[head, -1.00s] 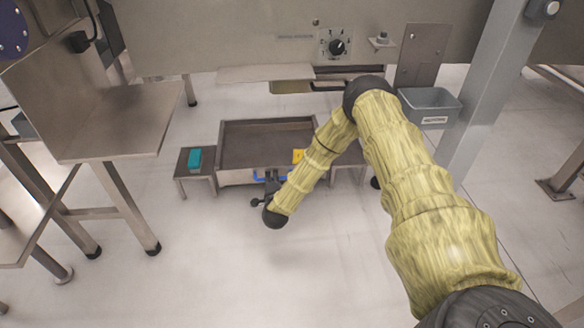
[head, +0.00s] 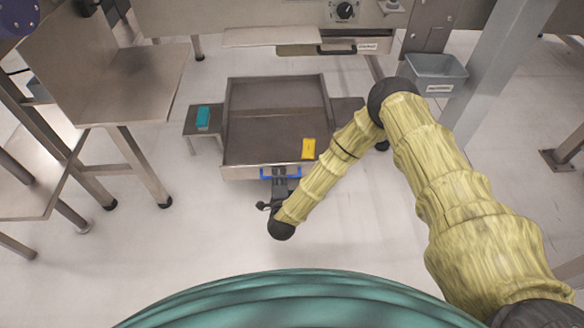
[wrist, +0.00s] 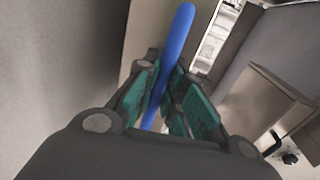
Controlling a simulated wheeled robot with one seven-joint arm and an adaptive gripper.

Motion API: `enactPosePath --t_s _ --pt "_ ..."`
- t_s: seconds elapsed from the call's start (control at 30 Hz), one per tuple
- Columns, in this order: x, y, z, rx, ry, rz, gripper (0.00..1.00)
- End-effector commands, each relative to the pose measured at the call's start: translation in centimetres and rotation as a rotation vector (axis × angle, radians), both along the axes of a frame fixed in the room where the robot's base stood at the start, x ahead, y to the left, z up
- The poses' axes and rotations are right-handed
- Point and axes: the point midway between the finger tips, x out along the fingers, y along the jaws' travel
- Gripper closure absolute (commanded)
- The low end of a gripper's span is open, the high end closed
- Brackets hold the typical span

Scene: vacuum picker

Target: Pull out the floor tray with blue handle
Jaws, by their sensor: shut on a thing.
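The floor tray (head: 243,131) is a wide, shallow metal tray low at the floor, in the middle of the head view. Its blue handle (head: 265,175) is on the near front face. My gripper (head: 279,175) is at the front face, shut on the blue handle. In the wrist view the blue handle (wrist: 176,45) runs between the green-padded fingers of my gripper (wrist: 165,92). A yellow block (head: 308,149) lies inside the tray near its front right corner. Part of the tray's right side is hidden by my arm.
A small metal stand (head: 194,128) with a teal block (head: 203,116) is left of the tray. A grey bin (head: 436,70) hangs at the right near a slanted grey post (head: 492,75). A metal table (head: 130,82) stands left. The floor in front of the tray is clear.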

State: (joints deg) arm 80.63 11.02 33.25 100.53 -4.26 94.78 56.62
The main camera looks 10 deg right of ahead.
Motion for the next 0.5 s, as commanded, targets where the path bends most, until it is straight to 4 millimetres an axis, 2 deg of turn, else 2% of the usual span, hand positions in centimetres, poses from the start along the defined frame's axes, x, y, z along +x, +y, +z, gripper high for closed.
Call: enactPosePath --t_s 0.43,0.47,0.5 --pt "-0.41 0.49 -0.1 -0.001 0.001 0.006 1.0" --pt "-0.41 0.48 -0.1 -0.001 0.001 0.006 0.87" --pt "-0.41 0.48 -0.1 -0.001 0.001 0.006 0.8"
